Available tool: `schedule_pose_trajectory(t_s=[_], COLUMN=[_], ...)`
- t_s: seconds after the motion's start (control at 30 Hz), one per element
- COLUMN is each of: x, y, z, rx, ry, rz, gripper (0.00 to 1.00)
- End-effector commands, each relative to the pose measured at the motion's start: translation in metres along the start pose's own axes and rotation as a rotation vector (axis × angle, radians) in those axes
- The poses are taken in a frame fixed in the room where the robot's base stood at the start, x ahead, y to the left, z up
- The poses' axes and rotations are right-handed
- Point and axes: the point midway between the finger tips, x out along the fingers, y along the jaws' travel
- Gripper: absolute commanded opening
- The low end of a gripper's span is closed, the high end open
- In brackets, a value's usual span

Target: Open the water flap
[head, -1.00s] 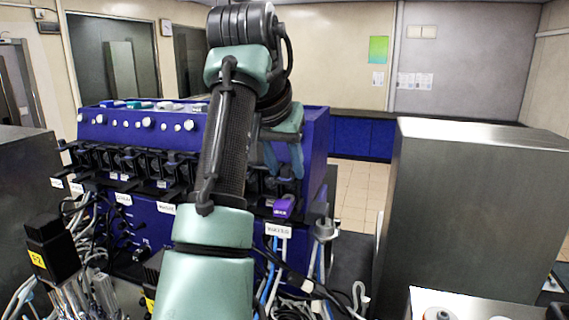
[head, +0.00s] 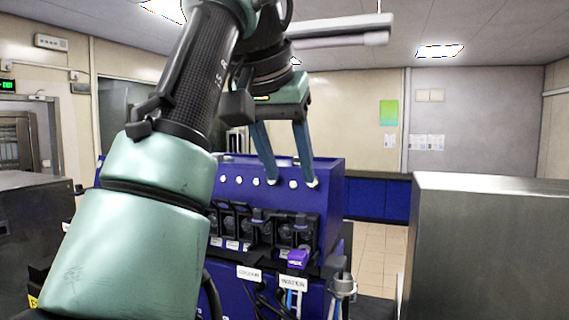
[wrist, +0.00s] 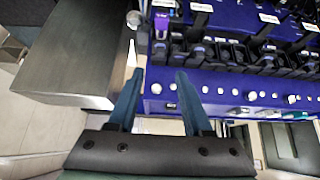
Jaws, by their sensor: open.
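The blue bioreactor unit (head: 325,215) has a row of black pump heads with flaps (head: 255,228) along its front, below a row of white knobs. A purple piece (head: 298,257) sticks out at the right end of the row; it also shows in the wrist view (wrist: 161,20). White labels hang below the pumps, too small to read surely, so I cannot tell which flap is the water one. My gripper (head: 291,180) is open and empty, fingers pointing down, in front of the knobs and above the pump row. It also shows in the wrist view (wrist: 159,76). My arm hides the left pumps.
A large grey metal cabinet (head: 490,250) stands to the right, with a floor gap between it and the unit. A metal clamp-like fitting (head: 343,287) sits at the unit's right front corner. Cables and tubes hang below the pumps. Another grey box (head: 30,235) is at left.

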Motion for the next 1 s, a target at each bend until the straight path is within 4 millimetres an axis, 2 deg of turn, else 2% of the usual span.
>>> schedule_pose_trajectory(t_s=[0.1,0.3,0.73,0.87,1.0], x=[-0.014,-0.026,-0.028,0.007,0.054], y=[0.000,0.000,0.000,0.010,0.032], z=[0.001,0.001,0.000,-0.009,-0.025], rx=[-0.001,-0.001,0.000,0.033,0.077], ry=[0.000,-0.002,-0.001,0.095,0.316], rz=[-0.002,-0.001,0.001,0.000,-0.001], gripper=[0.50,0.50,0.50,0.50,0.50])
